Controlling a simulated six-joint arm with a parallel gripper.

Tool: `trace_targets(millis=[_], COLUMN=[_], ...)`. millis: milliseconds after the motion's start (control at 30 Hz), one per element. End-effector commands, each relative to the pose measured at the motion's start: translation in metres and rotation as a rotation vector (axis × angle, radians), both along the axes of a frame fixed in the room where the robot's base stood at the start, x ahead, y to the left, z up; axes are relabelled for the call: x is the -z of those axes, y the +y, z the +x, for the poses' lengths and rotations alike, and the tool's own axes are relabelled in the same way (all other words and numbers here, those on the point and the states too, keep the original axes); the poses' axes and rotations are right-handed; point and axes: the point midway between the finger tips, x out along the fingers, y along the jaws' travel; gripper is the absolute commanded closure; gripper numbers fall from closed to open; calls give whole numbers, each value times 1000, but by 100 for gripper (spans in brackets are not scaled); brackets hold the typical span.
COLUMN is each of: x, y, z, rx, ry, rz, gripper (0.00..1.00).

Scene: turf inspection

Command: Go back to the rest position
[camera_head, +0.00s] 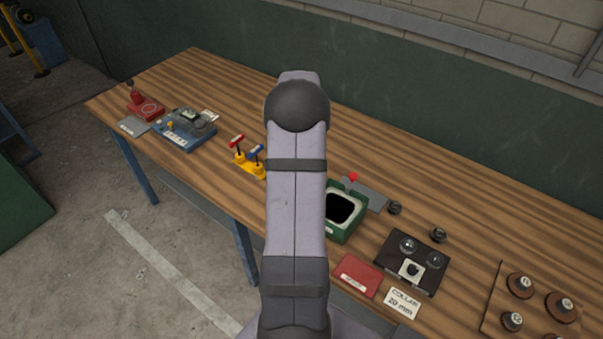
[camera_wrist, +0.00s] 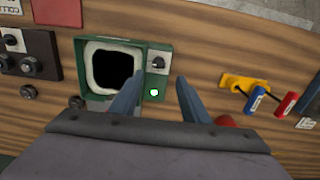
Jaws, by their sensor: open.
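My arm rises through the middle of the head view, and its end there is hidden behind its own links. In the wrist view my gripper (camera_wrist: 160,78) is open, with two blue-grey fingers apart and nothing between them. The fingers point at the wooden bench (camera_wrist: 210,65), over the right edge of a green box with a black screen (camera_wrist: 113,68). That box has a dark knob (camera_wrist: 158,62) and a small white light (camera_wrist: 154,92). In the head view the box (camera_head: 342,213) is partly covered by my arm. Contact with it cannot be told.
A yellow base with red and blue levers (camera_head: 249,167) stands left of my arm. A blue device (camera_head: 184,131) and a red device (camera_head: 145,106) are farther left. A black panel (camera_head: 411,262), a red pad (camera_head: 359,276) and a board with knobs (camera_head: 537,315) are right. Bare wood lies behind.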

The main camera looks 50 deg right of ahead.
Motion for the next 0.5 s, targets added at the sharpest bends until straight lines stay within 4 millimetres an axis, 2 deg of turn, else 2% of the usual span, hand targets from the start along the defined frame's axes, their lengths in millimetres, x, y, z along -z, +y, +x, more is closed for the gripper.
trace_targets(millis=[367, 500], x=[0, 1], y=[0, 0], z=[0, 1], rx=[-3, -53], ry=[0, -2], rz=[0, -2], gripper=[58, 58])
